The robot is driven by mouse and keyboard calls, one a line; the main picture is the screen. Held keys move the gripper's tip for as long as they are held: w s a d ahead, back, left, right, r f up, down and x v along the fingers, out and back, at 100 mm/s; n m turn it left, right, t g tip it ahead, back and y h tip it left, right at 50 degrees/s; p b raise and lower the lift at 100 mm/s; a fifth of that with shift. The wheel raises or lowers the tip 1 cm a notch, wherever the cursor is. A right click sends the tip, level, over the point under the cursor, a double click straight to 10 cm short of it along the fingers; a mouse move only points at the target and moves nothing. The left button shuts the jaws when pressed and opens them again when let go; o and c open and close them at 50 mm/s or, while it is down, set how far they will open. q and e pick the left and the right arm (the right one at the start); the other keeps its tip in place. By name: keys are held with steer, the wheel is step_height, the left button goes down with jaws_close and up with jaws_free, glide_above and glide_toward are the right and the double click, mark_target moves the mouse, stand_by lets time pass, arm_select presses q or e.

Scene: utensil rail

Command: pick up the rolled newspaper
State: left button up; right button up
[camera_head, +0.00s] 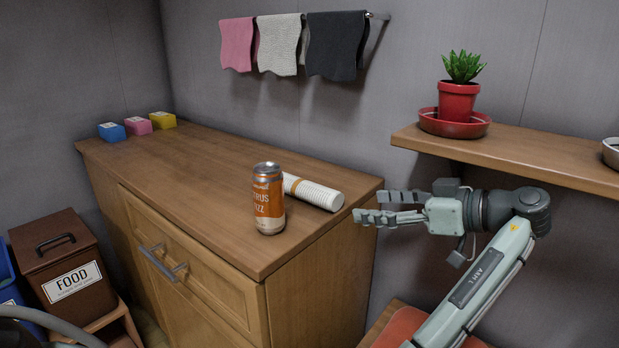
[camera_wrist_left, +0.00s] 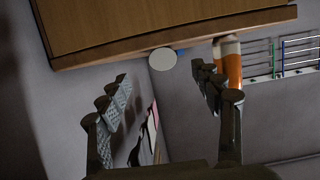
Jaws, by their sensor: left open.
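The rolled newspaper (camera_head: 318,193) is a pale, patterned roll lying on the wooden counter near its right end. An orange and white drink can (camera_head: 268,205) stands upright in front of it and hides its left part. My left gripper (camera_head: 371,207) is open and empty just off the counter's right end, its fingers pointing left towards the roll's near end, apart from it. In the left wrist view the roll's round pale end (camera_wrist_left: 162,60) shows between the open fingers (camera_wrist_left: 160,75), with the can (camera_wrist_left: 231,62) beside it, partly behind the right finger. My right gripper is not in view.
The wooden counter (camera_head: 190,170) holds small blue, pink and yellow boxes (camera_head: 137,125) at its far left. A shelf (camera_head: 520,155) with a potted plant (camera_head: 459,100) is above my left gripper. Towels (camera_head: 338,45) hang on the wall rail. A brown food bin (camera_head: 60,255) stands lower left.

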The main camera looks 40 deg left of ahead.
mark_target(306, 187)
arm_select(q)
steer(key=a, duration=0.7)
steer(key=a+p, duration=0.1)
steer(key=a, duration=0.3)
steer(key=shift+w+a+r, duration=0.1)
steer(key=shift+w+a, duration=0.1)
steer(key=shift+w, duration=0.05)
steer(key=x, duration=0.5)
steer(key=shift+p, duration=0.35)
steer(key=shift+a, duration=0.15)
steer(key=c, duration=1.1)
steer(key=shift+c, duration=1.2)
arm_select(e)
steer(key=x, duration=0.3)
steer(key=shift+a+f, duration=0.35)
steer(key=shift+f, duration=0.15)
